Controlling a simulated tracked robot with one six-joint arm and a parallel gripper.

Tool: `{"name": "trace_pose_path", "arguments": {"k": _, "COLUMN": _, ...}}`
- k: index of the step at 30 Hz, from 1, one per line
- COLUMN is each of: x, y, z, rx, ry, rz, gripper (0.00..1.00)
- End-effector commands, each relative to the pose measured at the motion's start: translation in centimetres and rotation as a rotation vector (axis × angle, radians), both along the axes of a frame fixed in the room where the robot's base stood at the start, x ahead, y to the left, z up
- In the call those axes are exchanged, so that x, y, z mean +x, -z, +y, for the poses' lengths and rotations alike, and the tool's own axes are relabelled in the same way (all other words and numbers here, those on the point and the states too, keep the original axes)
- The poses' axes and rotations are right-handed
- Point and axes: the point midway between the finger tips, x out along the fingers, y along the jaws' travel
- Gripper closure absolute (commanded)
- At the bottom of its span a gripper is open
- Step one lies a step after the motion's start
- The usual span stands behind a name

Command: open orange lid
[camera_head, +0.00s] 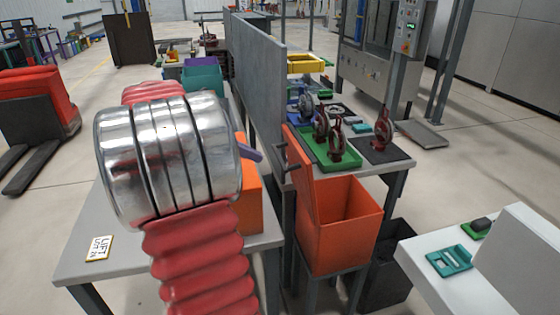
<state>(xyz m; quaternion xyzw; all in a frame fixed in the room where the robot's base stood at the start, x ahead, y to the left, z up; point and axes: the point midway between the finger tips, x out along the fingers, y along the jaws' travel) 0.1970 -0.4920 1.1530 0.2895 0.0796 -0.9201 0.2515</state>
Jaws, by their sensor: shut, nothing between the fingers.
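An orange bin (352,232) stands on a dark stand right of centre, and its top is open. The orange lid (301,172) stands up, tilted, along the bin's left side. A dark handle (282,156) sticks out from its left face. My arm, with a chrome joint and red ribbed sleeve, fills the left foreground. My gripper does not show, so its place relative to the lid cannot be seen.
A grey partition (258,85) runs back behind the bin. A table with a green tray (324,150) and dark red hook-like parts is beyond it. Another orange box (249,200) sits left, partly behind my arm. A white surface (450,290) is at lower right.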

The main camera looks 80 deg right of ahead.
Motion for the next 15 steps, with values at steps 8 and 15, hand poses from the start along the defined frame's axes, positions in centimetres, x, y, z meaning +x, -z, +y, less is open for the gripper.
{"name": "trace_pose_path", "arguments": {"k": 8, "x": -2.0, "y": 1.6, "z": -1.1, "rx": 0.0, "ry": 0.003, "rz": 0.001, "gripper": 1.0}}
{"name": "trace_pose_path", "arguments": {"k": 15, "x": -4.6, "y": 3.7, "z": -2.6, "rx": 0.001, "ry": 0.003, "rz": 0.0, "gripper": 1.0}}
